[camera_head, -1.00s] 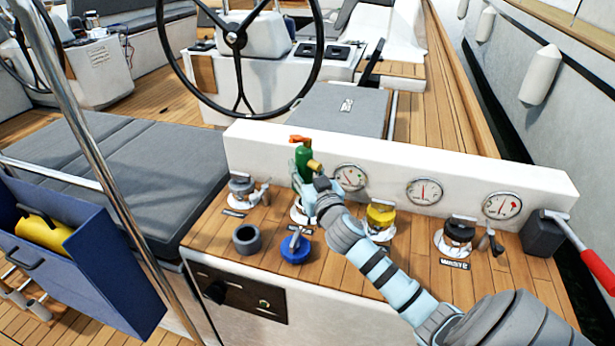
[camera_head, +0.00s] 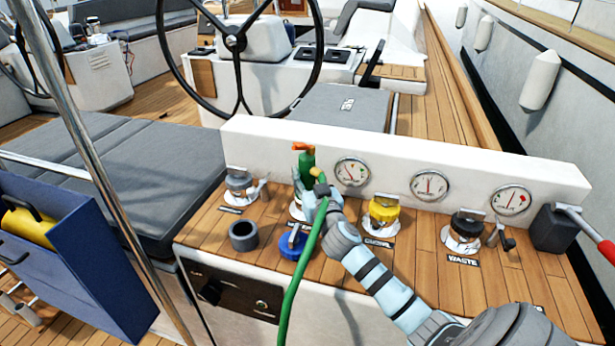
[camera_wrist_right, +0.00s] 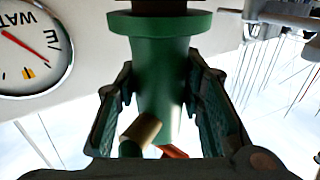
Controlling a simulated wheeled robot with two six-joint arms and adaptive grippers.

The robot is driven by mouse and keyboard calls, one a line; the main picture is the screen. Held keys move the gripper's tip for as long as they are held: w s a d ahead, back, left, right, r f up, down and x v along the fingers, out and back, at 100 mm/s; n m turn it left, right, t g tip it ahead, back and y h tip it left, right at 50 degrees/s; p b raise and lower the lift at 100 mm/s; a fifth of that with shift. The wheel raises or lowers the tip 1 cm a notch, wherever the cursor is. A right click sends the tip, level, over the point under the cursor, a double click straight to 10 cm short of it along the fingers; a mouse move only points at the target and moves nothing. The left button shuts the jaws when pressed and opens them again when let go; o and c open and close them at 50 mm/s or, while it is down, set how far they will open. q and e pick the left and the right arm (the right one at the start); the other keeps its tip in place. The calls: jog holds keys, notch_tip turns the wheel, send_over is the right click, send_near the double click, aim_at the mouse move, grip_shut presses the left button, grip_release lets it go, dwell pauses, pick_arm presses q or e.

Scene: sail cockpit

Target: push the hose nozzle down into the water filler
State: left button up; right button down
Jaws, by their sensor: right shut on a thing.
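The green hose nozzle (camera_head: 307,163) with its orange lever stands roughly upright over the left part of the wooden console. My right gripper (camera_head: 309,188) is shut on it; in the right wrist view the fingers (camera_wrist_right: 160,85) sit on both sides of the green body (camera_wrist_right: 160,62). A green hose (camera_head: 301,262) runs from the nozzle down over the console's front edge. The water filler (camera_head: 296,211) is mostly hidden behind my gripper and the nozzle. I cannot tell how deep the nozzle's lower end sits in it. My left gripper is out of view.
A blue cap (camera_head: 293,246) and a grey cup (camera_head: 243,236) are in front. The yellow filler (camera_head: 383,214), black waste filler (camera_head: 465,230) and grey capped filler (camera_head: 239,184) line the console. The white gauge wall (camera_head: 390,160) stands close behind the nozzle.

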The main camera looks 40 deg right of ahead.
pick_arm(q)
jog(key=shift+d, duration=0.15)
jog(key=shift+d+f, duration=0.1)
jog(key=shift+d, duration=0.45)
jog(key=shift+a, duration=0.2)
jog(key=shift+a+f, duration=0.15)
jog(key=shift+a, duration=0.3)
pick_arm(e)
jog(key=shift+f, duration=0.15)
pick_arm(q)
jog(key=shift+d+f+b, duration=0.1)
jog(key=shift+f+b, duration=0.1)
jog(key=shift+b, duration=0.2)
pick_arm(e)
jog(key=shift+f, duration=0.15)
